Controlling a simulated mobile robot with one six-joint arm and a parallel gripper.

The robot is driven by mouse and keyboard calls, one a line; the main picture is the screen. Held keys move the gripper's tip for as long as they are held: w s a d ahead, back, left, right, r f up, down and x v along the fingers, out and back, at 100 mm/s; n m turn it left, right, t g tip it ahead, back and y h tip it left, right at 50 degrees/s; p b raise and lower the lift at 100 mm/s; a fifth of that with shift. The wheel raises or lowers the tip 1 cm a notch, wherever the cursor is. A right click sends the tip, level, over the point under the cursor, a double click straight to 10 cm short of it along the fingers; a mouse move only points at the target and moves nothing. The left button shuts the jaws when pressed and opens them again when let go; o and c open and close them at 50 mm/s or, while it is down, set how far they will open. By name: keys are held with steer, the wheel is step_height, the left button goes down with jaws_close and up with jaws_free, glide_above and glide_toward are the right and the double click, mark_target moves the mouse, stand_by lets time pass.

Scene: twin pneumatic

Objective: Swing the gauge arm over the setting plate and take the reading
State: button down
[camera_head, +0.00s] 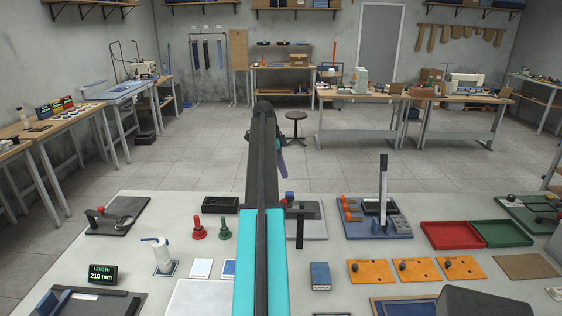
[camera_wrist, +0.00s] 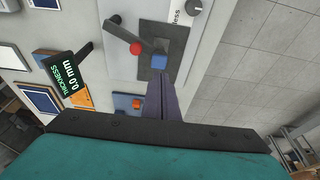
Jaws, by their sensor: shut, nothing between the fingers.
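A thickness gauge stands on the table, partly hidden behind my arm in the head view. In the wrist view its display (camera_wrist: 69,79) reads 0.0 mm. Its dark grey arm (camera_wrist: 122,34) carries a red knob (camera_wrist: 137,48) and lies beside a small blue block (camera_wrist: 160,61). The block is on a dark plate (camera_wrist: 166,36); I cannot tell which piece is the setting plate. My gripper (camera_wrist: 163,78) is shut and empty, its purple fingers pointing at the blue block. I cannot tell whether they touch it. The head view shows the gripper (camera_head: 281,160) above the table's far edge.
A length display (camera_head: 102,275) reads 210 mm at the left. Red and green handled pieces (camera_head: 198,229) stand left of my arm. A blue fixture (camera_head: 376,222) with a tall lever, a red tray (camera_head: 452,235) and orange plates (camera_head: 411,270) lie to the right.

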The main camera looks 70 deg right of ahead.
mark_target(288, 193)
steer(key=p+x, duration=0.1)
steer(key=x, duration=0.3)
steer(key=shift+w+a, duration=0.1)
steer(key=shift+f+p, duration=0.85)
steer(key=shift+f, duration=0.65)
